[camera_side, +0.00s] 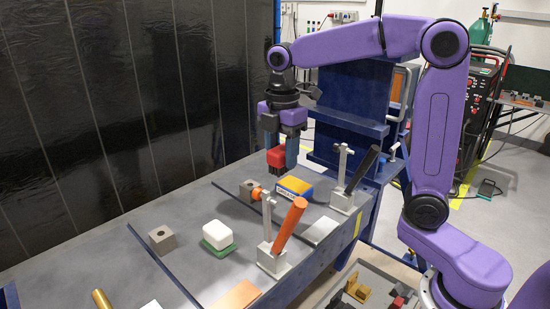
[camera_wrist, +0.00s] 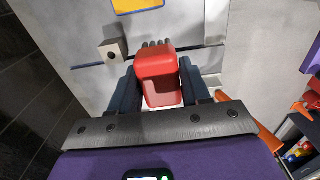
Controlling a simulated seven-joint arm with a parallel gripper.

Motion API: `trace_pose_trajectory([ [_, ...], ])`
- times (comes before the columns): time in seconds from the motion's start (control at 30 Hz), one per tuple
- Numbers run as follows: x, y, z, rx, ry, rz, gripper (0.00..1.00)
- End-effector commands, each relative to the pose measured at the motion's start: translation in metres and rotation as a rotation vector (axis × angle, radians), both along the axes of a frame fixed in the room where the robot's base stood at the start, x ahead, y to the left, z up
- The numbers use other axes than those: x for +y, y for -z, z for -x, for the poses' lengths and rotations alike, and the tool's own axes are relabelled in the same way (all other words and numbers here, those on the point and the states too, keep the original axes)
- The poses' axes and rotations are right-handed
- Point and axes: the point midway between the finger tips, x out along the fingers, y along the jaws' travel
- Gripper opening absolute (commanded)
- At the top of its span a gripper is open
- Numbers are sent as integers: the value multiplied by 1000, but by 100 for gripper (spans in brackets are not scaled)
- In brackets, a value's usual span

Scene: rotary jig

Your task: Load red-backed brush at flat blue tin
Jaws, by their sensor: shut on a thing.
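The red-backed brush (camera_side: 276,157) is held between the fingers of my gripper (camera_side: 280,150), above the bench. In the wrist view, the brush's red back (camera_wrist: 160,90) fills the gap between my gripper's fingers (camera_wrist: 160,78), and dark bristles show at its far end. A flat blue box with a yellow top (camera_side: 294,187) sits on the bench below and slightly right of the brush. It also shows at the top edge of the wrist view (camera_wrist: 138,5), cut off. I cannot tell for certain that it is the flat blue tin.
Toggle clamps with an orange handle (camera_side: 289,226) and a black handle (camera_side: 361,170) stand along the right bench edge. Grey blocks with holes (camera_side: 162,239) and a white block on a green base (camera_side: 217,234) sit on the bench. A dark wall is at left.

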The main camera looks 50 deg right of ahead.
Motion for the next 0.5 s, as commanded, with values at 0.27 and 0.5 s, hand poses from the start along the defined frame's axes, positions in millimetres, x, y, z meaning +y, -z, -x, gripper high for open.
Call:
trace_pose_trajectory([
  [0.27,-69,15,-23,-1,4,-1,22],
  [0.5,-80,24,-25,0,-2,-1,22],
])
